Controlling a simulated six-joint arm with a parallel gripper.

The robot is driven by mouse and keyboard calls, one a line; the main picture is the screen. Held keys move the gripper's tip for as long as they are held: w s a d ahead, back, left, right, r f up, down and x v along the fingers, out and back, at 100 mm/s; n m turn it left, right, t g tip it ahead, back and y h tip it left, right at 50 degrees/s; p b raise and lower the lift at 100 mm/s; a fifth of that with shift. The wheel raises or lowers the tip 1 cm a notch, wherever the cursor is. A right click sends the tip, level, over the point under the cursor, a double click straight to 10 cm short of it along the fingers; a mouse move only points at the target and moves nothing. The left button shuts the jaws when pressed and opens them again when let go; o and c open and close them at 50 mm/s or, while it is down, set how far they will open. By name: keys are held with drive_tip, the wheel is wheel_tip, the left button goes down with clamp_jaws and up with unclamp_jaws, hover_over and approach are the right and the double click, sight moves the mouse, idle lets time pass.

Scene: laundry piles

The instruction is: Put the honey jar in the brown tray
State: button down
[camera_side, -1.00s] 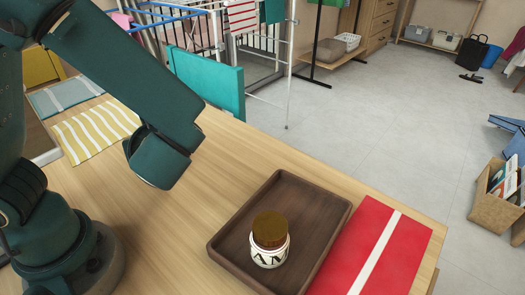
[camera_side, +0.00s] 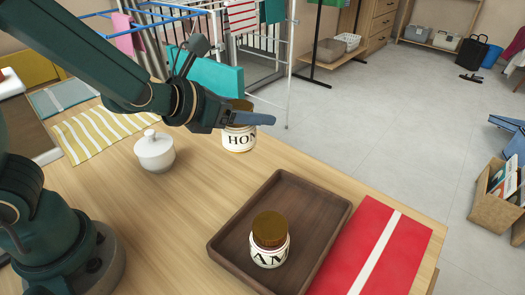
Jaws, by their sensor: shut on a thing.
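The honey jar (camera_side: 239,140), white with a dark "HON" label and a brown lid, is at my gripper, left of and behind the brown tray. My gripper (camera_side: 255,118) is shut on it near the lid; one blue-grey finger crosses in front and hides part of the jar's top. The jar is upright and looks held above the table, though the gap is hard to judge. The brown tray (camera_side: 226,252) lies flat on the wooden table. A similar brown-lidded jar (camera_side: 269,250) with a partly visible label stands inside it, toward the front.
A white lidded pot (camera_side: 154,152) stands on the table left of the honey jar. A red cloth with a white stripe (camera_side: 395,235) lies right of the tray. A striped yellow cloth (camera_side: 95,130) lies at the left. The tray's back part is empty.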

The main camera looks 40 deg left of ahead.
drive_tip(key=shift+w+d+f, duration=0.25)
drive_tip(key=shift+d+f, duration=1.4)
drive_tip(key=shift+f, duration=0.05)
drive_tip(key=shift+w+d+f, duration=0.2)
drive_tip(key=shift+d+f, duration=1.5)
drive_tip(key=shift+f, duration=0.05)
drive_tip(key=shift+w+d+f, duration=0.25)
drive_tip(key=shift+d+f, duration=1.4)
drive_tip(key=shift+f, duration=0.05)
drive_tip(key=shift+f, duration=0.1)
drive_tip(key=shift+c, duration=0.6)
unclamp_jaws()
